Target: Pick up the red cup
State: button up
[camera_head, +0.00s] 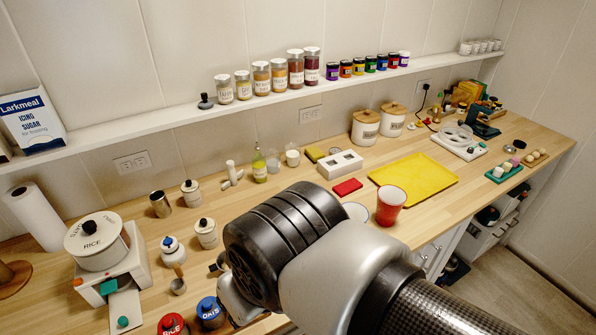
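The red cup (389,208) stands upright on the wooden counter, right of the middle and close to the front edge. Its pale inside shows at the top. A white round dish (356,211) is just left of it, partly hidden by my arm. My arm fills the lower middle of the view, in front of the counter. What seems to be part of my gripper (232,298) shows at the arm's left side, well left of the cup. My wrist hides most of it, and its fingertips cannot be made out. The cup is apart from my arm and not held.
A yellow tray (424,181) lies behind and right of the cup. A small red block (347,187) and a white box (340,164) are behind it to the left. Canisters (366,127) stand against the wall. Lidded jars (207,309) crowd the front left. Bare counter lies right of the cup.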

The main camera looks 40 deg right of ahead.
aim_at(391, 199)
jog(key=z, duration=2.05)
jog(key=i+l+u, duration=0.4)
jog(key=l, duration=0.2)
